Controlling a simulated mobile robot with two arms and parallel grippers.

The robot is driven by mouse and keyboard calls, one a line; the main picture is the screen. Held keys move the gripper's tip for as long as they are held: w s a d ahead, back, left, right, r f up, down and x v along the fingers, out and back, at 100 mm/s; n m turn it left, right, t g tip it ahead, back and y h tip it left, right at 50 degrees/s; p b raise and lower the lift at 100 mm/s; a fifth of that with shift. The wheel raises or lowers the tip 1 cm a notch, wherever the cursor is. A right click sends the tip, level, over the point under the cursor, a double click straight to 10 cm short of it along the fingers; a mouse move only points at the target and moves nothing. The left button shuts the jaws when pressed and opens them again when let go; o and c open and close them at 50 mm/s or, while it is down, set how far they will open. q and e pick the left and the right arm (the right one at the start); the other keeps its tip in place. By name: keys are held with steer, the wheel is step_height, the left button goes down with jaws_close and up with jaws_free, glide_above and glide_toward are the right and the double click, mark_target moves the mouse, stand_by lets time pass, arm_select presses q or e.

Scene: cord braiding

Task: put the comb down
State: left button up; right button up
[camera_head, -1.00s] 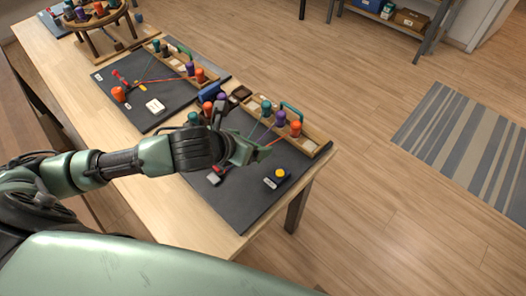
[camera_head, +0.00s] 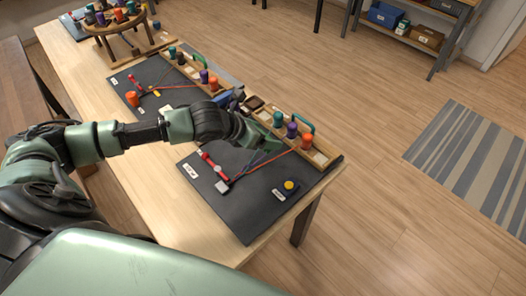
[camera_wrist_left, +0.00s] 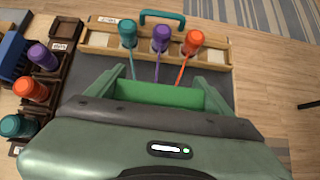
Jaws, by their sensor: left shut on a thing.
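My left gripper (camera_head: 250,136) hangs over the near dark mat (camera_head: 240,220), just left of the rack with teal, purple and orange spools. In the left wrist view, a bright green bar (camera_wrist_left: 155,93) lies between its two fingers. I take this bar to be the comb, though its teeth cannot be made out. The gripper is shut on it. Teal, purple and red cords run from the teal spool (camera_wrist_left: 128,34), purple spool (camera_wrist_left: 160,38) and orange spool (camera_wrist_left: 192,42) under the gripper. In the head view they meet at a red-and-grey clamp (camera_head: 214,169). My right gripper is not in view.
The wooden spool rack (camera_head: 323,157) has a teal handle (camera_head: 300,122). A blue block (camera_wrist_left: 12,54) stands beside small dark trays holding spare spools. A yellow button (camera_head: 289,186) sits on the mat's front right.

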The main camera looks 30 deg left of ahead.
mark_target(263, 159)
arm_select(q)
step_height(263, 159, down, 8)
steer(key=shift+f, duration=0.2)
stand_by(0.3)
steer(key=o, duration=1.4)
steer(key=shift+f, duration=0.1)
steer(key=shift+o, duration=0.2)
steer(key=v, duration=1.2)
steer(key=shift+b, duration=0.3)
